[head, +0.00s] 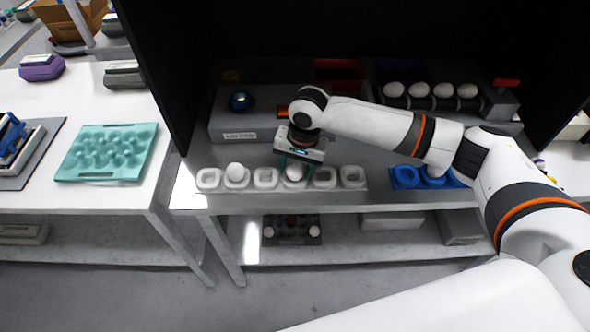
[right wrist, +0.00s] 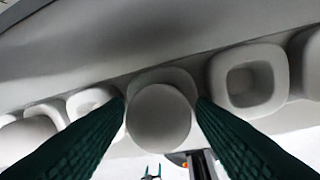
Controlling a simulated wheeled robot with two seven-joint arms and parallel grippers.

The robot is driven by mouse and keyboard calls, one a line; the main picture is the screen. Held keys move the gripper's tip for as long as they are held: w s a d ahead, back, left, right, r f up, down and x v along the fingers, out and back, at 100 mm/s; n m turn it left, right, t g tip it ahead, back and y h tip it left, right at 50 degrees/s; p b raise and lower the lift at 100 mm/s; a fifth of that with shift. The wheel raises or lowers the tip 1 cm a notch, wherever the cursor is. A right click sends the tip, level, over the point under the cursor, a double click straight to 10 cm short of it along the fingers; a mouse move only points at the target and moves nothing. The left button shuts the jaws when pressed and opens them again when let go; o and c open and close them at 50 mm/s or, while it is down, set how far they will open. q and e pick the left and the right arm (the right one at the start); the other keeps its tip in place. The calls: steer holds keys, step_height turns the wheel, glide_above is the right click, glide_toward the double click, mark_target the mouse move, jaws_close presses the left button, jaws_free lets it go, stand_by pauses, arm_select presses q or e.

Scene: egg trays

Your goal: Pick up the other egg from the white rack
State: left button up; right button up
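A white rack (head: 209,179) with a row of cups lies along the front of the shelf top. One white egg (head: 235,171) sits in its second cup from the left. Another egg (head: 294,173) sits in the fourth cup, below my right gripper (head: 296,168). In the right wrist view this egg (right wrist: 160,119) is between the two teal fingers of the right gripper (right wrist: 160,102). The fingers are apart, with a narrow gap on each side of the egg. The neighbouring cup (right wrist: 250,80) is empty. My left gripper does not show in the head view.
Several eggs (head: 420,90) stand in a row at the back right. A grey box (head: 235,125) is behind the white rack. A teal egg tray (head: 105,153) lies on the left table. Dark panels flank the shelf.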

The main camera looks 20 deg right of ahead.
steer(key=c, duration=0.3)
